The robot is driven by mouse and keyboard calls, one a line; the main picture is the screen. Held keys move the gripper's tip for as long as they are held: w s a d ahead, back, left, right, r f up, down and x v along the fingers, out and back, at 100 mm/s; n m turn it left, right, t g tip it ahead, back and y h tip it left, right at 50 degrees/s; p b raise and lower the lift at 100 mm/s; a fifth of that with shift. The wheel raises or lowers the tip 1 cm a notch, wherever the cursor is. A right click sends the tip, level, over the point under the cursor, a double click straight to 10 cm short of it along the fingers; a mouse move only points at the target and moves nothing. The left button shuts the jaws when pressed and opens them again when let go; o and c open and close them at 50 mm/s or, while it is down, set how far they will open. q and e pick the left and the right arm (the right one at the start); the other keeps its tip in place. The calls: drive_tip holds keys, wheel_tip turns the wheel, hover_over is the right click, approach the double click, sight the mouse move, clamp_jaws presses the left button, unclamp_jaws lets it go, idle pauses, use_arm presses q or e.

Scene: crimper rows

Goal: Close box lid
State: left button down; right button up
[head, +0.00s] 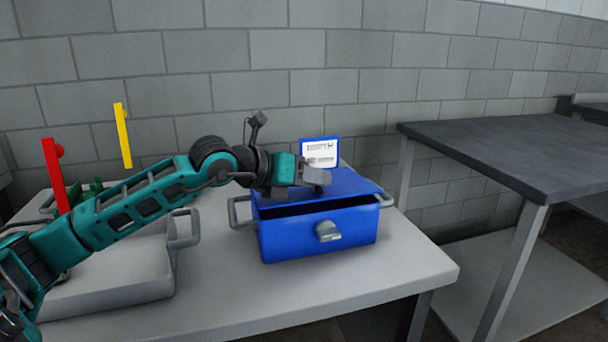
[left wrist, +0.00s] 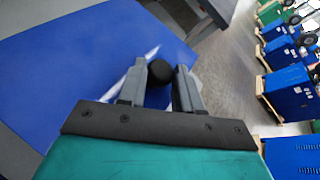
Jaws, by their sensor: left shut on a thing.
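The blue box (head: 318,238) stands on the light grey table, with a metal latch on its front and a handle at each side. Its blue lid (head: 352,184) is lowered close to the rim, and a dark gap shows along the front. My left gripper (head: 317,181) reaches in from the left over the lid. In the left wrist view its two grey fingers (left wrist: 160,88) are at the blue lid (left wrist: 75,65), with a black round part between them. My right gripper is not in view.
A grey container (head: 110,270) with a handle stands on the table (head: 330,308) at the left. Upright red (head: 55,175) and yellow (head: 123,135) pieces show behind my arm. A white label card (head: 320,152) is behind the gripper. A dark-topped bench (head: 520,150) stands at the right.

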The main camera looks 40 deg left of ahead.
use_arm(q)
drive_tip(key=shift+s+d+f, duration=0.1)
drive_tip(key=shift+d+f, duration=0.05)
drive_tip(key=shift+f, duration=0.5)
drive_tip(key=shift+f+b, duration=0.3)
drive_tip(key=shift+b, duration=0.05)
drive_tip(key=shift+f, duration=0.1)
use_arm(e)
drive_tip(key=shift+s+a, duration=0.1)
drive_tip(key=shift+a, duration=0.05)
